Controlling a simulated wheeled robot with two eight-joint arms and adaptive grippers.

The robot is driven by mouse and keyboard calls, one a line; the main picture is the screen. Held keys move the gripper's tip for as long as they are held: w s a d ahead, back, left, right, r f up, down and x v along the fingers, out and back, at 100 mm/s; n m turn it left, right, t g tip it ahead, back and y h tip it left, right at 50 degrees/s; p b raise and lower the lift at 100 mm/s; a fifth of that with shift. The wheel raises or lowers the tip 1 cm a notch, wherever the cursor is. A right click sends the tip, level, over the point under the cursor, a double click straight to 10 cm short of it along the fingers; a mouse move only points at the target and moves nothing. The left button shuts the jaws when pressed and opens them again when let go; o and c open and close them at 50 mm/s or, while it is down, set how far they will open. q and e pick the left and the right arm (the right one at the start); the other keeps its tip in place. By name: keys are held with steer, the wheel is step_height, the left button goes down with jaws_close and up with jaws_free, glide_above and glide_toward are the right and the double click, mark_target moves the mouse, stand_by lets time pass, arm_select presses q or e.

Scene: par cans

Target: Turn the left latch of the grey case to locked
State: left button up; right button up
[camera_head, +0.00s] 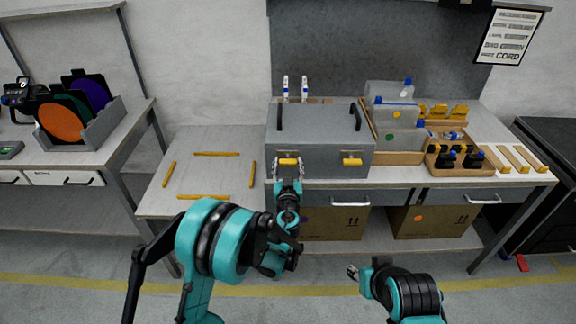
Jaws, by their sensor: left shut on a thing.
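The grey case (320,150) stands on the middle workbench with its front facing me. It has two yellow latches on the front. The left latch (288,161) lies level and is partly covered by my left gripper. The right latch (352,161) also lies level and is free. My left gripper (288,170) is at the front of the case, shut on the left latch from below. My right gripper (353,272) is low in front of the bench, away from the case; its fingers are too small to tell open from shut.
Right of the case are a wooden crate (398,158) with clear containers and a wooden tray (434,169) with black-topped items. Yellow strips mark a bare area of the lower table (212,176) at left. Cardboard boxes (335,224) stand under the bench.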

arm_select(q)
steer(key=m, duration=0.4)
steer(key=shift+d+m, duration=0.1)
steer(key=shift+m, duration=0.3)
steer(key=m, duration=0.4)
steer(key=shift+m, duration=0.3)
steer(key=m, duration=0.4)
steer(key=shift+d+f+m, duration=0.1)
steer(key=shift+f+m, duration=0.05)
steer(key=shift+m, duration=2.05)
steer(key=o, duration=1.2)
steer(key=shift+f, duration=0.1)
steer(key=shift+c, duration=0.2)
